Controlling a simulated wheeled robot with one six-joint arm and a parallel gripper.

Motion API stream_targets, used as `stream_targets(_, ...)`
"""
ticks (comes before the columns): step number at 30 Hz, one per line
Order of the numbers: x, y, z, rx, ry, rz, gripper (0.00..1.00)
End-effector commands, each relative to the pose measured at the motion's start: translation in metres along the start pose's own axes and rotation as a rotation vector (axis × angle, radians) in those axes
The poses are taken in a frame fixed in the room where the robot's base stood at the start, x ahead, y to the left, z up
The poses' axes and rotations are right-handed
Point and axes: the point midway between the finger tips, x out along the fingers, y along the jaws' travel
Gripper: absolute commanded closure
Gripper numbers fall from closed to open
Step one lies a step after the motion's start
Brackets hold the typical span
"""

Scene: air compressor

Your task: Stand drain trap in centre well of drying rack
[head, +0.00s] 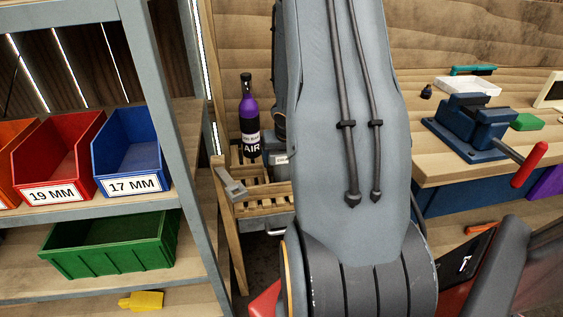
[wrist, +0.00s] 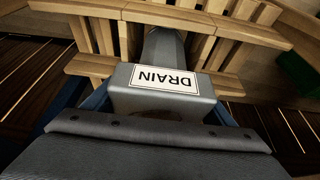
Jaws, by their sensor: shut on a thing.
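The drain trap (wrist: 172,92) is a grey block with a white label reading DRAIN, upside down in the wrist view. A narrower grey part of it extends away toward the rack. My gripper (wrist: 160,106) is shut on it, with blue jaw parts showing at both sides. The wooden drying rack (wrist: 95,66) lies beyond the trap, its slats on both sides of the narrow part. I cannot tell whether that part is inside a well or above it.
A purple and black bottle labelled AIR (head: 249,118) stands upright at the rack. A grey labelled piece (head: 281,159) is beside it, and a grey fitting (head: 231,186) is at the rack's left. Shelving with bins (head: 130,155) is left; a workbench with a blue vise (head: 470,122) is right.

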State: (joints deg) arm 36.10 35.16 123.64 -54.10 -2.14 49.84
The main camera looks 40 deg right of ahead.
Motion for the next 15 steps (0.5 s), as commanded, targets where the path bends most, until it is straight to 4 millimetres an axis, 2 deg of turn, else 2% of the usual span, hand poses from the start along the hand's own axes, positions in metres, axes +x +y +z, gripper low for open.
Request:
stream_targets(8,0.0026,-0.0001,0.0003,0.001,0.001,0.0,0.58)
stream_targets(9,0.0032,-0.0001,0.0012,0.001,0.0,0.0,0.2)
stream_targets(12,0.0022,0.0,0.0009,0.001,0.0,0.0,0.03)
stream_targets(15,0.0022,0.0,0.0009,0.001,0.0,0.0,0.03)
